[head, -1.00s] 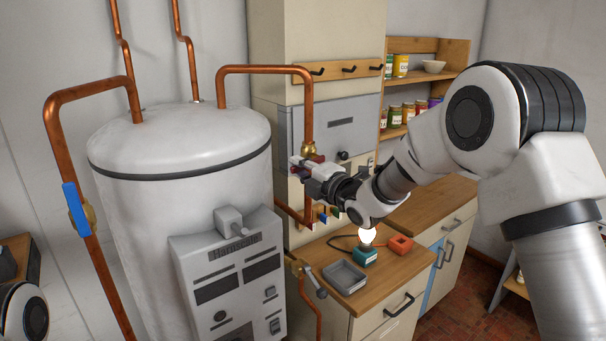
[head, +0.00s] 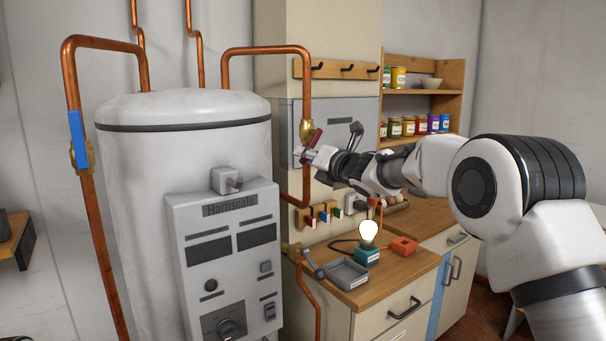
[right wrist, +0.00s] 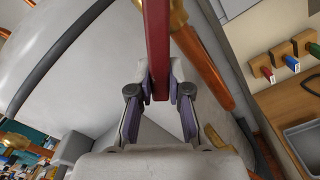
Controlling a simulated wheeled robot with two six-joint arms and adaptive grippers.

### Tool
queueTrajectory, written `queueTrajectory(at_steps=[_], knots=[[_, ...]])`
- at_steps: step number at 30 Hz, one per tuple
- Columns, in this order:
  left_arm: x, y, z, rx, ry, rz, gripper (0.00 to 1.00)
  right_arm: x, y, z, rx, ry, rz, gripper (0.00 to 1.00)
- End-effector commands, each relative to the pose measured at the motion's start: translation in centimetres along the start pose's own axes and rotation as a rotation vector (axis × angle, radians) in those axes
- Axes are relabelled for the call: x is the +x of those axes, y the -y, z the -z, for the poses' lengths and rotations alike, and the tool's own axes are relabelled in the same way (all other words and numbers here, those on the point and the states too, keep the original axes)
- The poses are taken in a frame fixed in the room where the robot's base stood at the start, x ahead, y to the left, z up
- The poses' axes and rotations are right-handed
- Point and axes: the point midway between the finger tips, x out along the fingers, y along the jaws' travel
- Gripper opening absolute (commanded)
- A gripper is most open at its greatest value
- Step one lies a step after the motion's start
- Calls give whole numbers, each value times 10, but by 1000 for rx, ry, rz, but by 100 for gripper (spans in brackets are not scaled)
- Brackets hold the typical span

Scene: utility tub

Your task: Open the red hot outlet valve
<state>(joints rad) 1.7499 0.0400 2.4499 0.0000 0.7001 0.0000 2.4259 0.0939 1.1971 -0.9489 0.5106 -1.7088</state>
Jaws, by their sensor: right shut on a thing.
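The red valve handle (head: 314,138) is on the copper outlet pipe (head: 306,90) at the right of the white boiler (head: 185,110). My right gripper (head: 305,154) is shut on the handle's lower part. In the right wrist view the red handle (right wrist: 157,40) runs down between both fingers (right wrist: 159,95), and the brass fitting (right wrist: 178,14) and copper pipe (right wrist: 203,65) are beside it. My left gripper is out of view.
A blue-handled valve (head: 78,140) is on the left pipe.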

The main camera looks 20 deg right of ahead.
Motion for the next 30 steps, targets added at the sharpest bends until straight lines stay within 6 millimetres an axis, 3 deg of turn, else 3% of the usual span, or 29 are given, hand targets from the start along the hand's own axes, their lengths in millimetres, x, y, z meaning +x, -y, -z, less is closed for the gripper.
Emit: queueTrajectory(at_steps=[1, 3, 12, 21, 30], knots=[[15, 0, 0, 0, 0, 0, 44, 0, 8, 8, -42, -1, 1, 0], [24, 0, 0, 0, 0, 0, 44, 0, 12, 7, -109, -1, 1, 0], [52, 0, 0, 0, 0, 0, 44, 0, 27, 1, -379, -3, 2, 0], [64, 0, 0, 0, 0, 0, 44, 1, 36, -5, -565, -6, 1, 0], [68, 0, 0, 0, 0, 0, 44, 1, 39, -8, -639, -7, 1, 0]])
